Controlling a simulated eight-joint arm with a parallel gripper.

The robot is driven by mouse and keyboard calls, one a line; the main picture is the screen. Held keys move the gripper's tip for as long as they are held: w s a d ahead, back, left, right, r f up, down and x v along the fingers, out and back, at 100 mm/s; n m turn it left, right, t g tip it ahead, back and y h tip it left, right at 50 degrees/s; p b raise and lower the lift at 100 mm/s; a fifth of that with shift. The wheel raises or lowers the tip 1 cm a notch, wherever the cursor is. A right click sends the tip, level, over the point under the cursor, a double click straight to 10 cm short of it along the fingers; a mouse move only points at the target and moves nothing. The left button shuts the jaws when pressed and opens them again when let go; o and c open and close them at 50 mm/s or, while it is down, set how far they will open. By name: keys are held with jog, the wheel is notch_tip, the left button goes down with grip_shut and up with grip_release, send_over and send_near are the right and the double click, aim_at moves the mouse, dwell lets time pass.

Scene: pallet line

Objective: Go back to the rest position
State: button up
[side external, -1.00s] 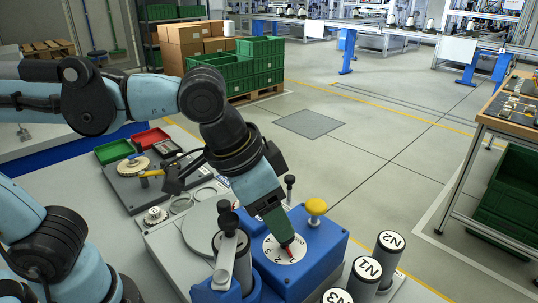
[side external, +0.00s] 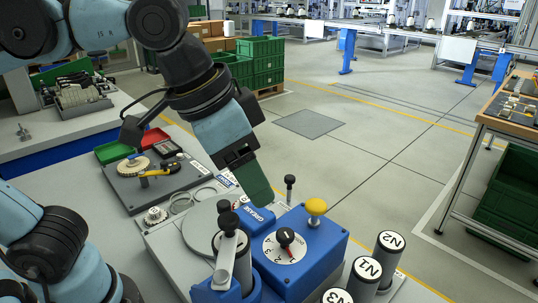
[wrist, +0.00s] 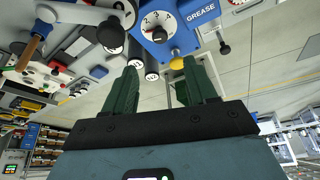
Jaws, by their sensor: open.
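My gripper (side external: 262,196) is in the air above the worktable, just above and left of the blue grease unit (side external: 325,250) in the side external view. Its two green fingers show in the wrist view (wrist: 158,92), spread apart with nothing between them. The grease unit carries a white dial with a black knob (side external: 285,237) and a yellow button (side external: 316,207). In the wrist view the dial (wrist: 158,27) and the yellow button (wrist: 177,63) lie beyond the fingertips. My gripper touches none of these.
Canisters labelled N1 (side external: 366,272) and N2 (side external: 390,241) stand at the right. A lever-topped cylinder (side external: 230,245) stands left of the dial. A red tray (side external: 151,137) and a green tray (side external: 112,152) lie farther back. The floor beyond the table is open.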

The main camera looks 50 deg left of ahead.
jog(key=w+a+f+n, duration=0.1)
jog(key=w+a+f, duration=0.1)
jog(key=w+a+f+t, duration=0.1)
jog(key=w+a+f, duration=0.1)
jog(key=a, duration=0.1)
jog(key=w+a+f+n+t, duration=0.1)
jog(key=a+f, duration=0.2)
jog(key=shift+w+a+n, duration=0.1)
jog(key=shift+w+n, duration=0.2)
jog(key=shift+w, duration=0.1)
jog(key=shift+n+t+y, duration=0.7)
jog(key=shift+n+y, duration=0.1)
jog(key=shift+n, duration=0.1)
jog(key=a+f, duration=0.1)
jog(key=a, duration=0.1)
jog(key=a+f, duration=0.4)
jog(key=shift+a, duration=0.25)
jog(key=shift+s+a+f, duration=0.1)
jog(key=shift+s+f, duration=0.2)
